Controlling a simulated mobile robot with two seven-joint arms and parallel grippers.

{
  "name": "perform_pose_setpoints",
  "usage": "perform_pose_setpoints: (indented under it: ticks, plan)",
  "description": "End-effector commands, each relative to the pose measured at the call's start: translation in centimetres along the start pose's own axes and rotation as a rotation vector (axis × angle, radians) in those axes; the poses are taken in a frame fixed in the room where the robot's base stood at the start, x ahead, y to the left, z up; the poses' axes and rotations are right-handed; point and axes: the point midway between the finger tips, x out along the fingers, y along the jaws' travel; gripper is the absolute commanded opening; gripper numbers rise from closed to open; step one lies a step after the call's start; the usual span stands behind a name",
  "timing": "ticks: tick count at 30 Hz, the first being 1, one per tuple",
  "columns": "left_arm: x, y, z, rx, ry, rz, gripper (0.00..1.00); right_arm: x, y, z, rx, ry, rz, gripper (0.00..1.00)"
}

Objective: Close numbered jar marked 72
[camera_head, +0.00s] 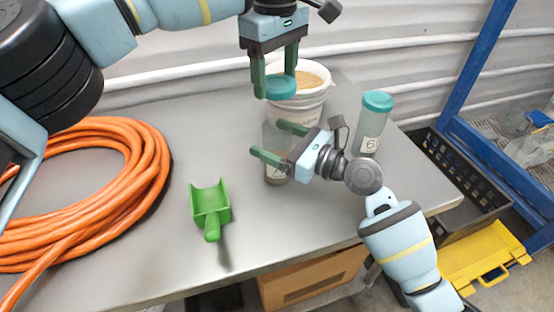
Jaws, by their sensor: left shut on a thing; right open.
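My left gripper (276,84) is shut on a teal lid (282,90) and holds it in the air, apart from and roughly above an open clear jar (276,133). The jar stands on the table, with some brown contents low in it and a label near its base; I cannot read the number. My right gripper (267,137) is open, its two green fingers at the jar's sides. The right gripper hides part of the jar, and I cannot tell whether the fingers touch it.
A white bucket (312,108) of tan grain stands behind the jar. A teal-lidded jar (374,122) with a label showing a 6 stands to the right. A green scoop (210,207) and coiled orange hose (150,150) lie left on the grey table (290,225). A black crate (450,168) is beyond the right edge.

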Motion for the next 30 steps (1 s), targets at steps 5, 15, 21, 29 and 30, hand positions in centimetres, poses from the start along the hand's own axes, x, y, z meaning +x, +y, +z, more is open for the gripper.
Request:
perform_pose_setpoints:
  ticks: [5,15,21,29,30]
  plan:
    - [0.0,0.0,0.0,0.000,0.000,0.000,0.41,0.0,0.0,0.0,0.000,0.000,0.000,0.60]
    - [0.0,0.0,0.0,0.000,0.000,0.000,0.41,-0.1,0.0,0.0,0.000,0.000,0.000,0.16]
    - [0.9,0.0,0.0,0.001,-0.001,-0.003,0.41,-0.1,0.0,0.0,0.000,0.000,0.000,0.15]
    - [4.1,0.0,0.0,0.001,0.000,-0.002,0.41,-0.1,0.0,0.0,0.000,0.000,0.000,0.15]
    - [4.6,0.0,0.0,0.001,0.000,-0.002,0.41,-0.1,0.0,0.0,0.000,0.000,0.000,0.15]
